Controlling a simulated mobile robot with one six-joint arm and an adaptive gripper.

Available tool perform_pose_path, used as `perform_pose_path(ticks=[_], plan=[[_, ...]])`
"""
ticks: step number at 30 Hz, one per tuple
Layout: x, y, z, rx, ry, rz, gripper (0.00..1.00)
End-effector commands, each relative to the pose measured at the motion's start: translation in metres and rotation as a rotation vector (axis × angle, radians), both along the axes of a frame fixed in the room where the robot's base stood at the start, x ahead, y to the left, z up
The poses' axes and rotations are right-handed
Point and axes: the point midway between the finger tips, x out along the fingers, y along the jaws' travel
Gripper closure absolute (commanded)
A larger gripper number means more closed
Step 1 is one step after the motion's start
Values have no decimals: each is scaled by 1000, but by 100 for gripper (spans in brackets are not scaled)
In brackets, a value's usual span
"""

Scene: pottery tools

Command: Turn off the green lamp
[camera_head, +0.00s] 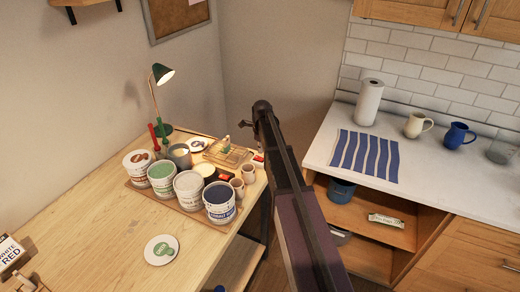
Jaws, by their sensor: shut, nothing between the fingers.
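The green lamp (160,72) stands at the back of the wooden workbench, near the wall. Its small dark-green shade tilts to the right, and its bulb glows, so it is lit. A thin stem runs down to a round green base (165,130), partly hidden behind red and green tools and a grey pot. I cannot make out a switch. My dark arm rises from the bottom centre to a rounded joint right of the lamp, with a clear gap between them.
Several paint buckets (189,190) stand on a board (150,191) in front of the lamp. Two small cups (248,173) stand near the bench's right edge. A white counter (430,165) stands at right. Air left of the lamp is open.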

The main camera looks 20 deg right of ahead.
Motion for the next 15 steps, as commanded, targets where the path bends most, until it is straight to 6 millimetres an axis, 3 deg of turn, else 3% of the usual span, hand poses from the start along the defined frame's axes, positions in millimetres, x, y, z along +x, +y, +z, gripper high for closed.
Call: perform_pose_path(ticks=[15], plan=[[-4,-4,47,0,0,0,100]])
